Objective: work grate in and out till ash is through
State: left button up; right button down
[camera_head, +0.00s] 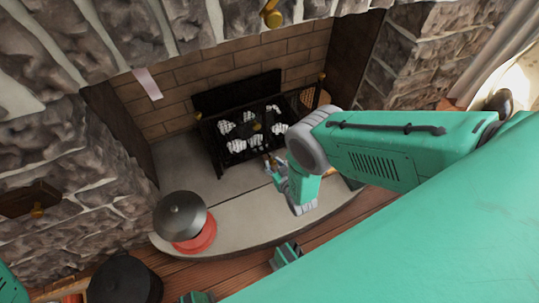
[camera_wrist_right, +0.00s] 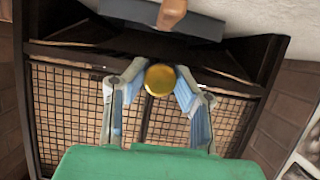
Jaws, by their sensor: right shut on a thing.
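The dark metal grate (camera_head: 213,150) stands in the fireplace in the head view, with several pale, ash-coloured lumps (camera_head: 237,146) in it. My right gripper (camera_head: 272,163) is at the grate's front edge. In the wrist view my right gripper (camera_wrist_right: 161,74) is shut on a round brass knob (camera_wrist_right: 160,81), one finger on each side. A dark frame with mesh panels (camera_wrist_right: 70,105) lies behind the knob. What the knob is fixed to is hidden, and I cannot tell whether ash lies below the grate. My left gripper is not in view.
A grey-lidded red pot (camera_head: 197,238) stands on the pale hearth (camera_head: 240,215), left of my right arm. A dark round vessel (camera_head: 124,280) is at the lower left. Brick and stone walls close in the firebox. The hearth between pot and grate is clear.

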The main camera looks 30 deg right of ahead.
jog(key=shift+s+d, duration=0.1)
jog(key=shift+s, duration=0.1)
jog(key=c, duration=1.3)
grip_release()
jog(key=shift+s+r, duration=0.1)
jog(key=shift+r, duration=0.1)
jog(key=shift+s, duration=0.1)
jog(key=shift+s, duration=0.2)
jog(key=v, duration=1.1)
jog(key=shift+s+r, duration=0.1)
jog(key=shift+s, duration=0.1)
jog(key=shift+a, duration=0.25)
